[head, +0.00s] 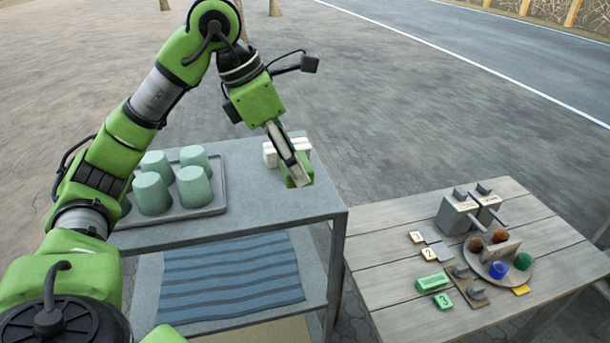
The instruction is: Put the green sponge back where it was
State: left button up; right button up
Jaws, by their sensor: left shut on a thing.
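My left gripper (287,153) reaches over the right end of the grey cart's top (262,203), fingers pointing down. It is shut on the green sponge (298,179), which is partly hidden by the fingers. The sponge is beside white blocks (305,146) at the back of the cart top, partly behind the gripper. I cannot tell whether the sponge touches the cart top. My right gripper is not in view.
A grey tray (218,203) with several upside-down green cups (194,187) stands left on the cart. A striped blue cloth (230,278) lies on the lower shelf.

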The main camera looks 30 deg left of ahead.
pick_arm(q)
jog(key=w+f, duration=0.1)
jog(key=w+f+p, duration=0.1)
jog(key=w+f, duration=0.1)
jog(key=w+a+f, duration=0.1)
jog(key=w+f, duration=0.1)
jog(key=shift+w, duration=0.1)
jog(key=f, duration=0.1)
jog(key=f+p, duration=0.1)
jog(key=f, duration=0.1)
jog(key=shift+w+f, duration=0.4)
jog(key=shift+f, duration=0.3)
jog(key=o, duration=0.7)
jog(key=shift+f, duration=0.15)
jog(key=shift+c, duration=0.2)
jog(key=o, duration=0.4)
